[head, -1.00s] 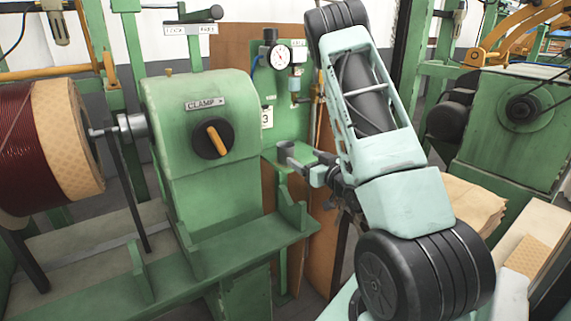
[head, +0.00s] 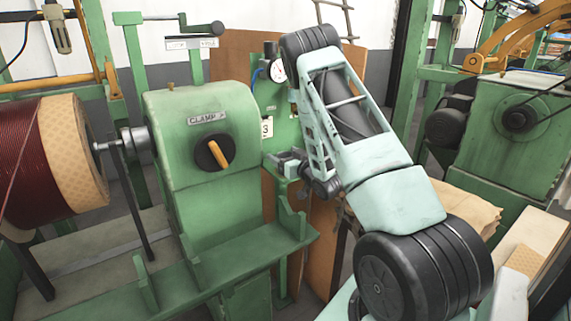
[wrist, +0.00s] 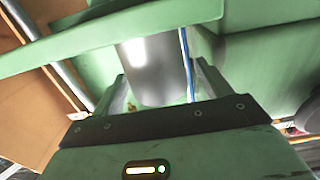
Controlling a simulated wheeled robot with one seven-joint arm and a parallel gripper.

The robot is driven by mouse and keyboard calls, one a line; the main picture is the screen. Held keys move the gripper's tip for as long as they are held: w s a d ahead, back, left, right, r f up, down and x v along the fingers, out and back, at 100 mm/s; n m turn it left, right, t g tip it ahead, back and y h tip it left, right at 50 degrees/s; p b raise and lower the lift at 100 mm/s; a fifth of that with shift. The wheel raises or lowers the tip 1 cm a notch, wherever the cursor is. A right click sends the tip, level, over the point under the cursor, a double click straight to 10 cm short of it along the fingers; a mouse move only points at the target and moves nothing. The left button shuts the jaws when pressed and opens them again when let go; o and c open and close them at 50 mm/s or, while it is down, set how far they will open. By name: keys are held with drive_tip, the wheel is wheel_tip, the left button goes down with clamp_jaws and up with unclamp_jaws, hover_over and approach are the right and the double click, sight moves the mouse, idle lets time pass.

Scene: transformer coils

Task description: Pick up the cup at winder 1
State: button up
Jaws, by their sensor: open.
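The cup (wrist: 150,65) is a smooth grey metal cylinder, seen close up in the wrist view. It stands between the two fingers of my open gripper (wrist: 157,88), with one finger on each side. I cannot tell whether either finger touches it. In the head view my gripper (head: 289,160) is at the small green shelf to the right of the green clamp machine (head: 207,120). There the cup is hard to tell apart from the gripper, which largely covers it.
The clamp machine with its orange-handled knob (head: 212,155) stands close on the left. A dark red coil (head: 45,155) is further left. A green panel with a gauge (head: 277,71) rises behind the gripper. A brown board (head: 232,50) stands behind.

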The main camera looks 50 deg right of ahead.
drive_tip(key=c, duration=1.1)
drive_tip(key=shift+o, duration=0.2)
drive_tip(key=shift+r, duration=0.1)
